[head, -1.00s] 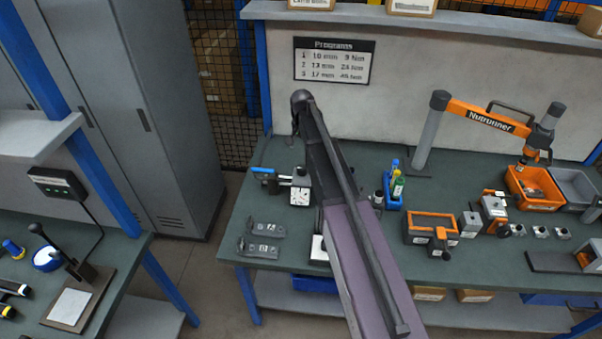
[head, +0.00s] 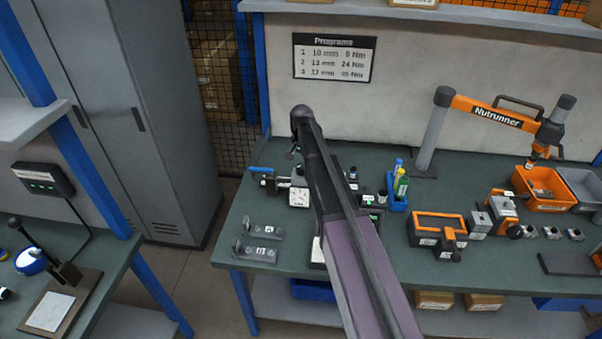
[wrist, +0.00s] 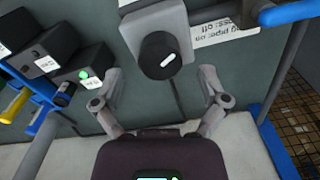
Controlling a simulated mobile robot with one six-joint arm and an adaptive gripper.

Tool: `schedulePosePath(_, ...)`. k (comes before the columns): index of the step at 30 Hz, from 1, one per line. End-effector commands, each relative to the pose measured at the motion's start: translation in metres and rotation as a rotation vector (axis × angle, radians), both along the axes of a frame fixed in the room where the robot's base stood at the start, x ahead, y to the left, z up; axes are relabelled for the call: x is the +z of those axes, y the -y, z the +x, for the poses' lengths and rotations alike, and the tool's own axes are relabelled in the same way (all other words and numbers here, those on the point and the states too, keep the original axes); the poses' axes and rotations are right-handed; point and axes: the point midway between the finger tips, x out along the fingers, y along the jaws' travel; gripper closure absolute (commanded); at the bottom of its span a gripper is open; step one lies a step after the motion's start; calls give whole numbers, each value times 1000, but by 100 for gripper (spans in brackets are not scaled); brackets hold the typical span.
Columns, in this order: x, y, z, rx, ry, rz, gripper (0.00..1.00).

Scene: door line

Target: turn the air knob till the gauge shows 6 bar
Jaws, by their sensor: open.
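The air knob (wrist: 158,57) is a black round knob with a white mark, on a grey block (wrist: 155,20) at the top middle of the wrist view. My gripper (wrist: 160,76) is open and empty, with one finger on each side just short of the knob; I see no contact. In the head view the gauge (head: 299,197) is a small white dial beside the air unit with a blue lever (head: 260,169). Its needle is too small to read. The gauge face does not show in the wrist view. My arm hides part of the bench behind it.
The blue lever (wrist: 288,13) and a white label (wrist: 225,32) lie right of the knob in the wrist view. Dark boxes (wrist: 48,45) stand to the left. In the head view, two grey brackets (head: 258,242) lie in front of the gauge. A blue bottle holder (head: 397,203) stands right of my arm.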

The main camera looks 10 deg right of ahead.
Motion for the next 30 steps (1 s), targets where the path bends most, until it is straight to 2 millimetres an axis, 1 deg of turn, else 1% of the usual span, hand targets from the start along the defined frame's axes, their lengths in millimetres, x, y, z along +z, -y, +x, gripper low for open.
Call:
schedulePosePath(1,-8,0,0,0,0,0,7)
schedulePosePath(9,-24,-1,0,1,0,0,7)
schedulePosePath(15,-27,-1,0,1,0,0,7)
schedulePosePath(25,-27,-2,0,2,0,0,7)
schedulePosePath(26,-27,-2,0,2,0,0,12)
schedulePosePath(27,-27,-2,0,2,0,0,24)
schedulePosePath(29,-27,-2,0,2,0,0,42)
schedulePosePath(30,-27,-2,0,2,0,0,54)
